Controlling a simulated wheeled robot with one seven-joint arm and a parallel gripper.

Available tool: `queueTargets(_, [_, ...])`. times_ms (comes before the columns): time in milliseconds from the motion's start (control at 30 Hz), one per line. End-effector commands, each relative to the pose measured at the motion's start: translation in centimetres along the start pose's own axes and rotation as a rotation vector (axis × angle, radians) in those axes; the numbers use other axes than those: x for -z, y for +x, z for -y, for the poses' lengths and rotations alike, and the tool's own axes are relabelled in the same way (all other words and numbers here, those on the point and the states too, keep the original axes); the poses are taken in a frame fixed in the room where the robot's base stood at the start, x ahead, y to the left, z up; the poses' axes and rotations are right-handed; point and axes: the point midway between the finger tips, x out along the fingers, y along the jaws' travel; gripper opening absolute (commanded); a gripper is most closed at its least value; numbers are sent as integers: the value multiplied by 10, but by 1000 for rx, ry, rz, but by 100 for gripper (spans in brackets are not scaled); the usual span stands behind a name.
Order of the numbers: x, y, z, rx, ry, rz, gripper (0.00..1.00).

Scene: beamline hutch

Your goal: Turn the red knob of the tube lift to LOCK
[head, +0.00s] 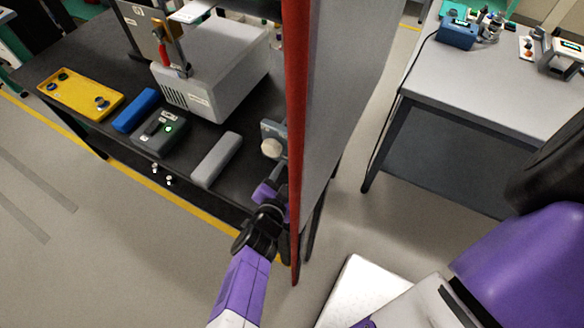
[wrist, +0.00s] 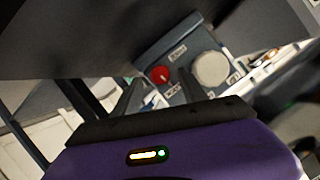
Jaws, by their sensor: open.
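In the wrist view a blue-grey panel (wrist: 187,58) carries a small red knob (wrist: 159,74) on the left and a larger pale round knob (wrist: 212,68) on the right. Small labels sit around them, too blurred to read. My gripper (wrist: 159,78) is open, its dark fingers on either side of the red knob in the picture. I cannot tell whether they touch it. In the head view the panel (head: 268,129) and pale knob (head: 272,148) show at the bench edge. The red knob and my fingertips are hidden there; the purple gripper body shows partly beside the divider.
A tall red-edged divider (head: 296,130) stands close to the right of my arm. The black bench (head: 85,55) holds a grey box (head: 215,80), a dark green box (head: 160,132), a grey bar (head: 217,160) and a yellow panel (head: 80,92). A grey table (head: 475,85) stands at right.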

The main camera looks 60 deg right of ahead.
Motion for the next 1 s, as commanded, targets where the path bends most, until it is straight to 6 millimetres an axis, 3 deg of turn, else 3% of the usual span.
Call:
queueTargets(200, [0, 22, 0, 0, -1, -1, 50])
queueTargets(533, [0, 25, 0, 0, 1, 0, 50])
queueTargets(800, [0, 25, 0, 0, 1, 0, 0])
queueTargets(1000, [-1, 25, -1, 10, 21, -1, 0])
